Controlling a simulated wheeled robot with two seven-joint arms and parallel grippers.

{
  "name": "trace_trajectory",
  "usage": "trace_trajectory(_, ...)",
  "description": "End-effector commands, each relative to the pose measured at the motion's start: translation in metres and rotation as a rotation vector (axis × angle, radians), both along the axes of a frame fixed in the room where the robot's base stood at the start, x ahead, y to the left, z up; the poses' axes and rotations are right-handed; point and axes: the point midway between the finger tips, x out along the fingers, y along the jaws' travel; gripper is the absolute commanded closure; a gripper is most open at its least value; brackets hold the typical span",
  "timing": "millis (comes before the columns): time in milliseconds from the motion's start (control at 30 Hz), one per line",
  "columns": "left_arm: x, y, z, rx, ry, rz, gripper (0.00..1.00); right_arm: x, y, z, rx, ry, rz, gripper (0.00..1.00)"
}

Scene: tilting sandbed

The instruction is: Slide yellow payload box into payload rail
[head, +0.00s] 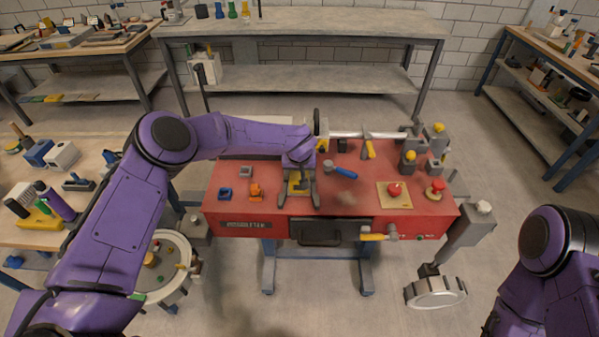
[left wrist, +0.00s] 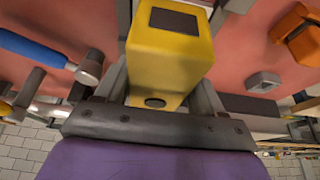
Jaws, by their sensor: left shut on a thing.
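My left gripper (head: 298,198) is over the front middle of the red table, shut on the yellow payload box (head: 296,186). The box fills the middle of the left wrist view (left wrist: 170,62), between the grey fingers. It has a dark patch on its far face and a dark round spot on a tab near the gripper. I cannot tell whether the box touches the table. I cannot pick out the payload rail with certainty; the gripper and box may hide it. My right gripper is outside the head view; only part of my right arm shows at the lower right.
The red table (head: 229,204) carries a blue-handled tool (head: 345,173) right of the gripper and an orange part (head: 256,190) to its left. A red button on a tan plate (head: 382,198) stands farther right. A metal bar (head: 365,134) runs along the back. A handwheel (head: 435,305) hangs at lower right.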

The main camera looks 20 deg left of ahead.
Motion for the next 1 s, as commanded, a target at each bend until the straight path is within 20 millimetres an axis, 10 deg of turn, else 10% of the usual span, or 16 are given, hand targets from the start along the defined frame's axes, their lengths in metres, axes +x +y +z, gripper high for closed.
trace_trajectory(1000, 0.024, 0.007, 0.000, -0.001, -0.003, 0.001, 0.82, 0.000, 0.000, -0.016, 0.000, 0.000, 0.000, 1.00)
